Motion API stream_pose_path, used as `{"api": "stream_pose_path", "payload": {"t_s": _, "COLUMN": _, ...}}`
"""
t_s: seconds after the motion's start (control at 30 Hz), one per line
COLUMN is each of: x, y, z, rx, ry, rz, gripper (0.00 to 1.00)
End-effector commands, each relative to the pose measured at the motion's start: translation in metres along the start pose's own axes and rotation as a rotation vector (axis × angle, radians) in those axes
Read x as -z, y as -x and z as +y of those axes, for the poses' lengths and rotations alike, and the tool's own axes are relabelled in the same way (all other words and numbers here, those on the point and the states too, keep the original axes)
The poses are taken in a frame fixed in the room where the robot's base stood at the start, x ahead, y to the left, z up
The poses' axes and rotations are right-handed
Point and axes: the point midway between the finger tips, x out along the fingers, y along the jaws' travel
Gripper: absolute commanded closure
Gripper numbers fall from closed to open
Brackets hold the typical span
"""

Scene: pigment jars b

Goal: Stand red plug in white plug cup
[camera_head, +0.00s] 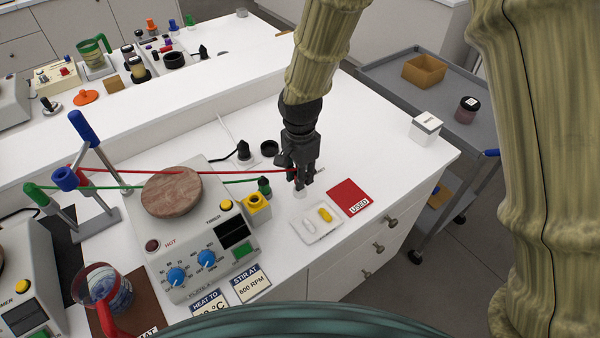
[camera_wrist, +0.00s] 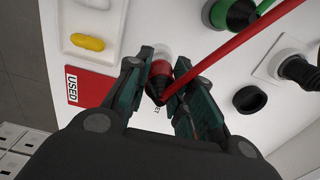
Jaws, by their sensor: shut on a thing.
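The red plug (camera_wrist: 160,70) has a dark sleeve and a red cable (camera_wrist: 235,42). My gripper (camera_wrist: 164,66) is shut on it, one finger on each side. The white plug cup (camera_wrist: 163,51) shows just beyond the plug between the fingertips. In the head view the cup (camera_head: 300,192) is a small pale shape right under my gripper (camera_head: 302,184), on the white bench. The plug's lower end is hidden, so I cannot tell whether it is inside the cup or just above it. In the head view my fingers mostly hide the plug.
A white tray (camera_head: 312,237) with a white and a yellow piece and a red USED card (camera_head: 349,197) lie in front. A hotplate (camera_head: 207,250) stands further left. The red cable crosses above it.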

Motion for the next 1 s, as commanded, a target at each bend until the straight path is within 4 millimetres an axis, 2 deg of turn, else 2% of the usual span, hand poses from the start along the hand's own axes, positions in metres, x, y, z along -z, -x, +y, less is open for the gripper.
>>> {"api": "stream_pose_path", "payload": {"t_s": 1.0, "x": 0.0, "y": -0.012, "z": 0.0, "rx": 0.0, "ry": 0.0, "rz": 0.0, "gripper": 1.0}}
